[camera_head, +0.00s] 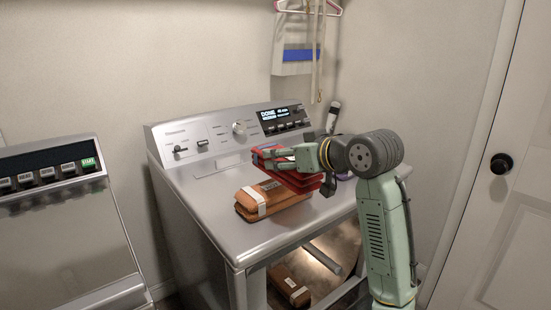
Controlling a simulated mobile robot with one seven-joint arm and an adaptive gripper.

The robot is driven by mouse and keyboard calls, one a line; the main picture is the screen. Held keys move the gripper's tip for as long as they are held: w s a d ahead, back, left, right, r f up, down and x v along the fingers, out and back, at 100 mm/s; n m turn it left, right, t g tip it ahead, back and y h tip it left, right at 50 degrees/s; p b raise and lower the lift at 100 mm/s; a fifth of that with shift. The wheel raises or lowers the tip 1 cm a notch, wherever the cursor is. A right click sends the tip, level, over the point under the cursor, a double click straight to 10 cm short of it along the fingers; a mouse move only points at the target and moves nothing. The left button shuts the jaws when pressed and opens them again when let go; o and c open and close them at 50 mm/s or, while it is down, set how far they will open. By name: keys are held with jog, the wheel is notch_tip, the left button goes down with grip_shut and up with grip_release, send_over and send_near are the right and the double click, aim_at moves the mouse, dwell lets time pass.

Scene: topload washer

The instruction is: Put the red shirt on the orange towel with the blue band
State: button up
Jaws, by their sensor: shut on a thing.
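The red shirt (298,181) is a folded red bundle on the washer top side, beneath and beside my gripper (268,158). My gripper reaches in from the right and is shut on the red shirt, whose far edge shows at the fingertips with a bluish patch. The fingers and wrist hide part of it. A folded orange towel (280,198) lies on the washer top just in front of and below the shirt. The band I see on it is whitish; I cannot make out a blue band. Whether shirt and towel touch is unclear.
The washer top (205,195) is clear at left. A control panel (240,127) runs along its back. Another orange folded bundle (281,284) with a white band lies lower, under the front edge. A hanging cloth (292,35) has a blue stripe. A second appliance (65,230) stands left.

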jog(key=w+a, duration=0.2)
jog(key=w, duration=0.1)
jog(key=shift+a+f+p, duration=0.1)
jog(key=shift+f+p, duration=0.05)
jog(key=shift+p, duration=0.25)
jog(key=shift+w+f+p, duration=0.1)
jog(key=shift+f+p, duration=0.45)
jog(key=shift+f, duration=1.25)
jog(key=shift+f, duration=0.15)
jog(key=o, duration=1.3)
jog(key=shift+c, duration=0.2)
